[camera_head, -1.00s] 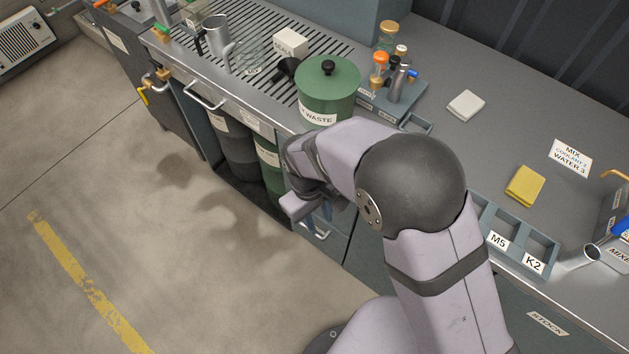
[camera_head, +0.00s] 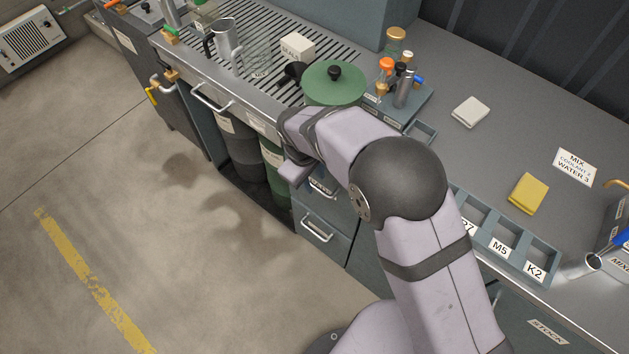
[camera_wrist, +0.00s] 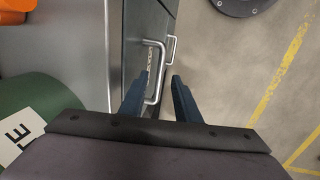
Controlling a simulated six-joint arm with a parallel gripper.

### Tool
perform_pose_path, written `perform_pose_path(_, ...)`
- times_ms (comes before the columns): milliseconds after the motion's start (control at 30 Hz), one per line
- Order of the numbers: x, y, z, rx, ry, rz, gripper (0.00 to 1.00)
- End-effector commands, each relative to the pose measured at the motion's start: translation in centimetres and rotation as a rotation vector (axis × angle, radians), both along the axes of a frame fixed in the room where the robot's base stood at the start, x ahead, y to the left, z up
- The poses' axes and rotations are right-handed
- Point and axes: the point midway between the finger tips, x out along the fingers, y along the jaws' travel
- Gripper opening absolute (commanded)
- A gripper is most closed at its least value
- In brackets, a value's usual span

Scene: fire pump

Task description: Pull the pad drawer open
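The drawer cabinet (camera_head: 337,212) stands under the bench, right of the bin bay. In the wrist view, the nearer drawer has a bar handle (camera_wrist: 156,75) beside a label too small to read. My gripper (camera_wrist: 158,88) is open, with one dark blue finger on each side of that nearer handle; I cannot tell whether either touches it. A farther handle (camera_wrist: 172,48) is the lower drawer's, also seen in the head view (camera_head: 317,229). Both drawers look shut.
The green waste bin (camera_head: 334,84) stands on the bench near my wrist. Below are a dark bin (camera_head: 240,150) and a green bin (camera_head: 274,160) in the open bay. The floor (camera_head: 190,270) before the drawers is clear.

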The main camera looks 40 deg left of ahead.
Motion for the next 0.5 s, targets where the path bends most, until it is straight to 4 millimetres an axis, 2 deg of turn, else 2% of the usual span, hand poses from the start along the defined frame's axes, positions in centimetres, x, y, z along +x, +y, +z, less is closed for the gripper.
perform_pose_path(200,0.4,0.0,-2.4,-0.001,0.001,-0.002,0.29)
perform_pose_path(500,0.6,0.0,-3.4,0.001,0.0,-0.002,0.29)
